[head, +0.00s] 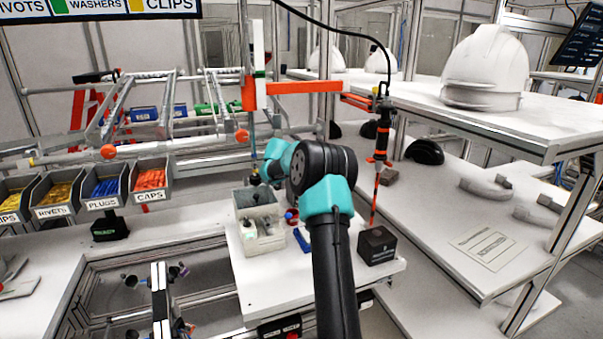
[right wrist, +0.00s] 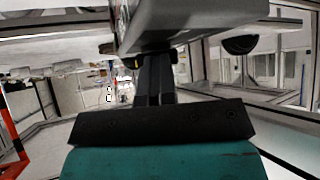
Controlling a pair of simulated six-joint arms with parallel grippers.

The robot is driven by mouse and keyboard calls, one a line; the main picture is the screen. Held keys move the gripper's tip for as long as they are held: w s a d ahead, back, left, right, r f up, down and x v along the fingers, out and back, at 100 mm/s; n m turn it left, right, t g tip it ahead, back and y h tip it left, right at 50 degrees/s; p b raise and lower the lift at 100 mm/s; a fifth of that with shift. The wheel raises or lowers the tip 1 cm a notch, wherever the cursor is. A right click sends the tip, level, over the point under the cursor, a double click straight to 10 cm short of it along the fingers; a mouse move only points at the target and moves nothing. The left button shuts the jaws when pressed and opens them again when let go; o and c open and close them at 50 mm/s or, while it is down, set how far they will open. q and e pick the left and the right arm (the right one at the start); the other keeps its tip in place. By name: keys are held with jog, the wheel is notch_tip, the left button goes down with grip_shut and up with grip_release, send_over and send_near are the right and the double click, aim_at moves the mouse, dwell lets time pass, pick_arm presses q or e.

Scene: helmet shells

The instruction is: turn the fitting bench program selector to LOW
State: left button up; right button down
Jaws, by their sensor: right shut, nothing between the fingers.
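My right arm rises from the bottom middle of the head view over the white fitting bench (head: 240,278) and bends left at its teal and black joints. In the right wrist view my right gripper (right wrist: 155,75) is shut and empty, its dark fingers close together. A grey box-like body (right wrist: 190,25) fills the top of that view, in front of or close to the fingertips; I cannot tell whether they touch. A dark panel with red parts (head: 279,327) shows at the bench's front edge, partly cut off. I cannot make out the program selector or its setting. My left gripper is not in view.
Grey bins (head: 257,204), a blue piece (head: 302,240) and a black box (head: 377,246) stand on the bench. An orange-and-black hanging tool (head: 381,135) is right of my arm. Labelled part bins (head: 150,180) are left. A white helmet (head: 484,68) sits on the right shelf.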

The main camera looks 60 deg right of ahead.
jog(key=shift+s+d+f, duration=0.2)
jog(key=shift+s+f, duration=0.05)
jog(key=shift+s, duration=0.1)
notch_tip(320, 180, up, 4)
jog(key=shift+w+r, duration=0.1)
jog(key=shift+s+a, duration=0.25)
jog(key=shift+a, duration=0.45)
jog(key=s+a, duration=0.3)
jog(key=a, duration=0.3)
jog(key=s+a+r, duration=0.1)
jog(key=s+a, duration=0.2)
jog(key=a, duration=0.4)
jog(key=shift+s+r, duration=0.15)
jog(key=shift+s, duration=0.15)
